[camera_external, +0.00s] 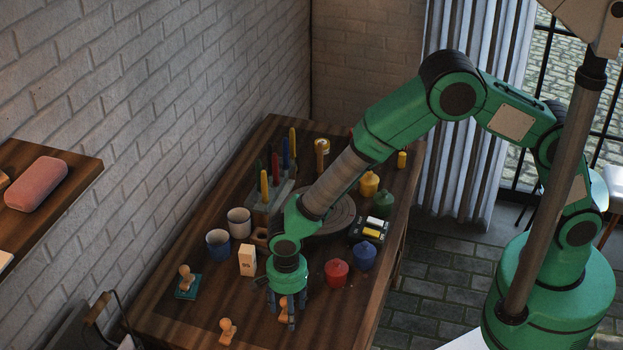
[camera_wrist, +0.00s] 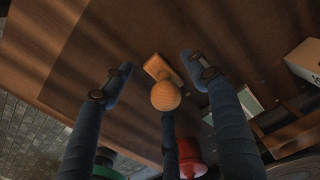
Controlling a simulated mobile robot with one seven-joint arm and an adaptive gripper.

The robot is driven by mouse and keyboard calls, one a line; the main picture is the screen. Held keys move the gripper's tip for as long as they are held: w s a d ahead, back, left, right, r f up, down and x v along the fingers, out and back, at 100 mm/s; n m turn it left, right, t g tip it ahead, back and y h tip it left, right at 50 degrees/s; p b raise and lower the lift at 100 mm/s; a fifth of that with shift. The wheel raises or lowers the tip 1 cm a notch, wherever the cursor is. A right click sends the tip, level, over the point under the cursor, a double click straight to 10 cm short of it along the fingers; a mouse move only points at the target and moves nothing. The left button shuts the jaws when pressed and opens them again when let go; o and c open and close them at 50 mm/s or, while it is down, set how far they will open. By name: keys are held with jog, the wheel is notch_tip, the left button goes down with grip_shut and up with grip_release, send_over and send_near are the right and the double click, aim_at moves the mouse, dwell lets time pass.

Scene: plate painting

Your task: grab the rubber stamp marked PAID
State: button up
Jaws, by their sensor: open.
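My gripper (camera_external: 286,304) points down low over the front part of the wooden table, its dark blue fingers spread apart. A wooden stamp (camera_external: 283,311) with a round knob shows between the fingers, partly hidden by them. In the wrist view the round knob (camera_wrist: 165,96) and rectangular base of this stamp lie between the open fingers, with no finger clearly touching it. Another wooden stamp (camera_external: 227,331) stands at the table's front left. A third stamp (camera_external: 186,277) is on a teal pad (camera_external: 187,291) further left. No PAID marking is readable on any stamp.
Red (camera_external: 337,272) and blue (camera_external: 365,256) pots stand right of my gripper. A small cream box (camera_external: 247,261) and two cups (camera_external: 218,242) stand behind left. A dark round wheel (camera_external: 340,214) lies behind. The table (camera_external: 190,323) is mostly bare at its front.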

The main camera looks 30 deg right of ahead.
jog(key=shift+c, duration=0.3)
jog(key=c, duration=1.3)
jog(key=shift+r, duration=0.8)
notch_tip(320, 180, up, 2)
jog(key=shift+r+p, duration=0.15)
jog(key=shift+p, duration=0.45)
jog(key=s+d, duration=0.2)
jog(key=d, duration=0.2)
jog(key=s+d+p, duration=0.1)
jog(key=s+d, duration=0.2)
jog(key=d, duration=0.2)
jog(key=s+d+r+p, duration=0.1)
jog(key=s+d, duration=0.1)
jog(key=d, duration=0.3)
jog(key=shift+s+d, duration=0.15)
